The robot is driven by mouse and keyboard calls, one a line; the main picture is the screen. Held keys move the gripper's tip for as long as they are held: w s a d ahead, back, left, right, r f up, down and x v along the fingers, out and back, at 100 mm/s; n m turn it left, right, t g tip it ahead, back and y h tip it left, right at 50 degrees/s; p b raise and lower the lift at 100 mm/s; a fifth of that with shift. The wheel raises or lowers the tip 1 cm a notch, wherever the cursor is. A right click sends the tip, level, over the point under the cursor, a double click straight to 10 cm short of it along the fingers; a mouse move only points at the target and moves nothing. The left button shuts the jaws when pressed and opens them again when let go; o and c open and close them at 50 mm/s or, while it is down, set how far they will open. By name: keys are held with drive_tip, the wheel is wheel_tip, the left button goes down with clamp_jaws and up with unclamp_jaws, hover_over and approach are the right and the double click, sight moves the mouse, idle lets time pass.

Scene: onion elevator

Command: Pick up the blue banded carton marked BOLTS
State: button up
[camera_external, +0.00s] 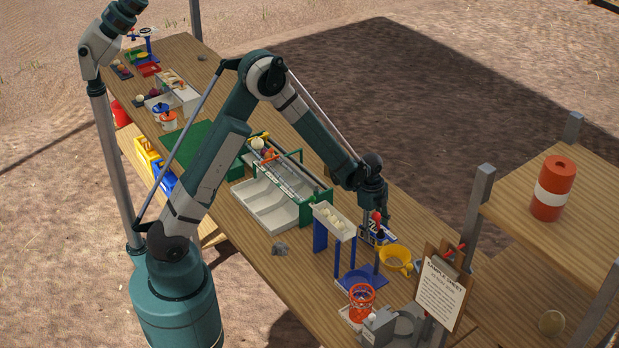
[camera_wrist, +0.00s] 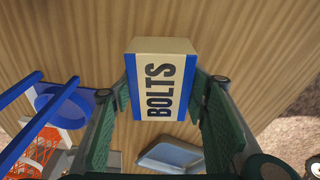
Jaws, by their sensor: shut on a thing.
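The BOLTS carton (camera_wrist: 161,82) is cream with blue bands along its sides and dark BOLTS lettering on the face toward the wrist camera. My gripper (camera_wrist: 163,104) is shut on it, with a green finger pad against each side. The carton looks roughly square between the fingers, above wooden planks; its height over them is hard to tell. In the external view my gripper (camera_external: 375,216) is low over the table's right part, behind the blue stand, and the carton there is mostly hidden.
Close by are a blue stand with a white tray (camera_external: 333,221), a yellow funnel-like bowl (camera_external: 397,259), an orange mesh basket (camera_external: 361,299) and a clipboard sign (camera_external: 441,290). A grey dish (camera_wrist: 170,157) lies below the carton in the wrist view. Bare planks show above it.

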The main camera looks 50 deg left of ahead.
sight(375, 227)
drive_tip(key=shift+r, duration=4)
